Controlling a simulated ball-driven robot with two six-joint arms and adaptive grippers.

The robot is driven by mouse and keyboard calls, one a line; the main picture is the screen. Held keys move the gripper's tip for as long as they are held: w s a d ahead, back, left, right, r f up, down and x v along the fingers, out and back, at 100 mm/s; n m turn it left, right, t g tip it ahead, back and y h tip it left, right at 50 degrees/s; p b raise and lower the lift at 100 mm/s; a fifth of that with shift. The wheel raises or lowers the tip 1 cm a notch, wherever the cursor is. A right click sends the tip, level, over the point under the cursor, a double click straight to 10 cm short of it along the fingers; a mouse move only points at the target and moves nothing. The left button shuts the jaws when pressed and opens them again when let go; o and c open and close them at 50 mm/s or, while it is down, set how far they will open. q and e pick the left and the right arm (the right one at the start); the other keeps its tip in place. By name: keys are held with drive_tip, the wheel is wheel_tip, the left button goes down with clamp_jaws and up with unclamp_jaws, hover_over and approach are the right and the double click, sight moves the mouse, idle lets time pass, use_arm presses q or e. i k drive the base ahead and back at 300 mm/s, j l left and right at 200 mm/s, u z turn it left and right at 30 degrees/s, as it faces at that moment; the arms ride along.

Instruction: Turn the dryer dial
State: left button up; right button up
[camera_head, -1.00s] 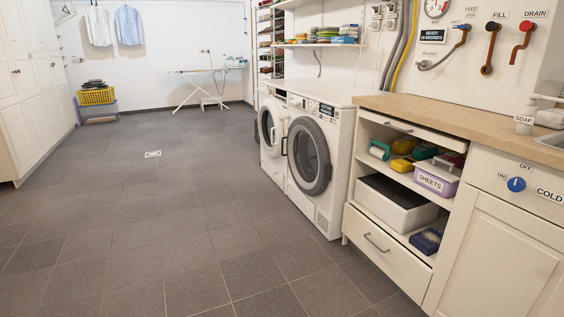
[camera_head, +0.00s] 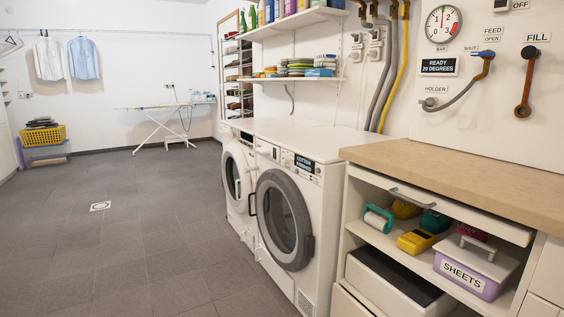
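Two white front-loading machines stand side by side against the right wall. The nearer machine (camera_head: 321,231) has a large grey round door (camera_head: 284,220), which looks closed. Its top panel carries a dark display (camera_head: 305,163) with white lettering, the first word like "COTTON". Small controls sit beside the display, too small to tell which is a dial. The farther machine (camera_head: 237,178) has a round door and a small dark panel (camera_head: 245,138), partly hidden by the nearer machine. I cannot tell which one is the dryer. Neither of my grippers is in view.
A wooden counter (camera_head: 460,180) with open shelves stands right of the machines, holding a purple "SHEETS" box (camera_head: 468,272) and a white bin (camera_head: 395,285). Wall shelves (camera_head: 300,80) hang above the machines. The tiled floor (camera_head: 130,250) in front and left is clear. An ironing board (camera_head: 160,108) stands far back.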

sight(284, 160)
drive_tip(key=i+j+z, duration=0.1)
drive_tip(key=i+j, duration=0.2)
drive_tip(key=i+j+z, duration=0.1)
drive_tip(key=i+j, duration=0.2)
drive_tip(key=j, duration=0.2)
drive_tip(key=i+j+z, duration=0.1)
drive_tip(key=i+j, duration=0.15)
drive_tip(key=j, duration=0.15)
